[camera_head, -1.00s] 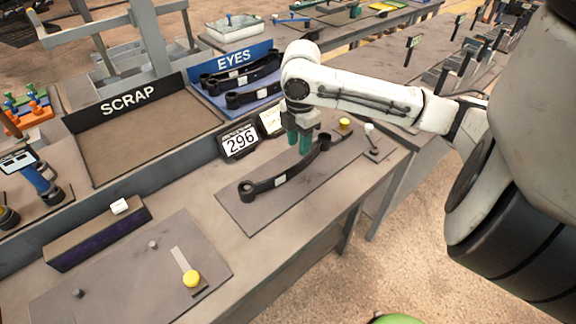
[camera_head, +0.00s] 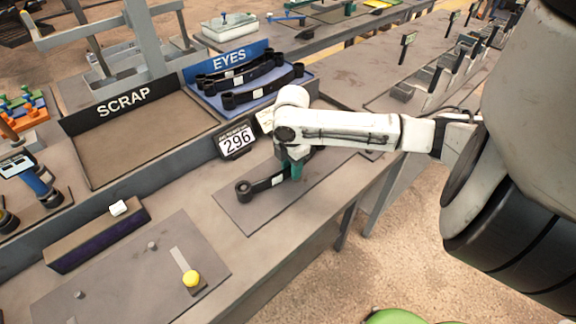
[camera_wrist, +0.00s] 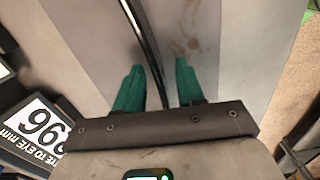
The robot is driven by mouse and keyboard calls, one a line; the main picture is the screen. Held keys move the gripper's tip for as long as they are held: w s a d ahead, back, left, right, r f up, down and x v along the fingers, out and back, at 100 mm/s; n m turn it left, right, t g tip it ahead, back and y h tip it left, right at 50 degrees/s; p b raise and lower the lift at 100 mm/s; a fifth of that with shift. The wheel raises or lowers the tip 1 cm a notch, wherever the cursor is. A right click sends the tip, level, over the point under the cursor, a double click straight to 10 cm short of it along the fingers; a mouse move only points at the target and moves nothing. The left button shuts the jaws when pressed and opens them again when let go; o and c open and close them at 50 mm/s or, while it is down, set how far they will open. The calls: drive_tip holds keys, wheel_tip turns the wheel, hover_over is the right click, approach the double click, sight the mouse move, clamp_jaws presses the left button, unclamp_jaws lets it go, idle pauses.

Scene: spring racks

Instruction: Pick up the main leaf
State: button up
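The main leaf, a dark, slightly bowed bar with an eye at its end (camera_head: 262,186), lies on a grey plate (camera_head: 230,212) on the bench. My arm hides its far part in the head view. In the wrist view the leaf (camera_wrist: 143,35) shows edge-on as a thin dark strip running between the fingers. My gripper (camera_head: 294,172) points down over the leaf near its middle. Its green fingers (camera_wrist: 160,68) are open, one on each side of the strip, with gaps visible. I cannot tell whether either finger touches it.
Behind are the EYES tray (camera_head: 203,103) with several dark leaves and the empty SCRAP tray (camera_head: 140,140). A plate with a yellow knob (camera_head: 191,279) lies front left.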

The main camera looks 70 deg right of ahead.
clamp_jaws()
drive_tip(key=shift+r, duration=0.1)
idle(0.4)
